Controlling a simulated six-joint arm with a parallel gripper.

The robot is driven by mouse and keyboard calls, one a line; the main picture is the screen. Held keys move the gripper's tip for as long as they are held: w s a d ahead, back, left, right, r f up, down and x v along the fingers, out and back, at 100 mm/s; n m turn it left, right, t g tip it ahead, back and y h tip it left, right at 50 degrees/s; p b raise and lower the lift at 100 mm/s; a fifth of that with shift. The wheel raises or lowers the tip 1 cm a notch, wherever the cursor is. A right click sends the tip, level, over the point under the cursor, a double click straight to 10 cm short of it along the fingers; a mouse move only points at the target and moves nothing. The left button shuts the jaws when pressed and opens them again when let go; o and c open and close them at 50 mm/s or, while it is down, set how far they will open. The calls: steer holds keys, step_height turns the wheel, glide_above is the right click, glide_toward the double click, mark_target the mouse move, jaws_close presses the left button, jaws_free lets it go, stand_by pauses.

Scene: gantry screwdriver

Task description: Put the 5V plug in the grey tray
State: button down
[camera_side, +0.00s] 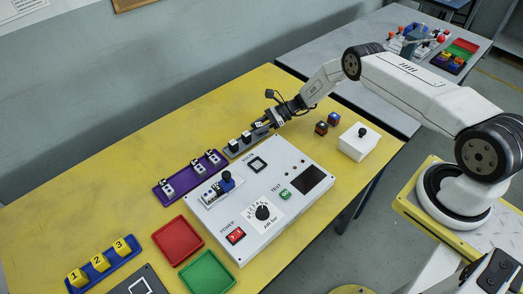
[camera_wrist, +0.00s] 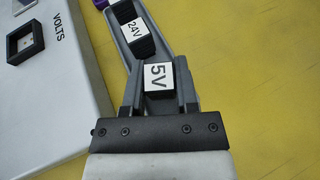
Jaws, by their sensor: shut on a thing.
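My gripper (camera_side: 269,122) is at the right end of the grey tray (camera_side: 233,153). It is shut on the 5V plug (camera_wrist: 158,78), a dark block with a white label, between its fingers in the wrist view. The plug is over or in the near end of the tray; I cannot tell whether it touches the bottom. The 24V plug (camera_wrist: 135,28) sits farther along the same tray in the wrist view. In the side view, dark plugs (camera_side: 246,136) with white labels stand in a row in the tray.
A white tester panel (camera_side: 230,215) lies in front of the grey tray. A purple tray (camera_side: 172,200) with several plugs is to the left. Red (camera_side: 178,240) and green (camera_side: 207,272) trays are farther front. A white box (camera_side: 355,146) stands right. The table behind is clear.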

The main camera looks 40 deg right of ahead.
steer(key=shift+f, duration=0.3)
steer(key=shift+c, duration=1.8)
jaws_free()
steer(key=shift+r, duration=0.15)
steer(key=shift+d+r, duration=0.1)
steer(key=shift+d, duration=0.05)
steer(key=v, duration=1.1)
steer(key=shift+s+d, duration=0.2)
steer(key=shift+d, duration=0.1)
steer(key=shift+r, duration=0.1)
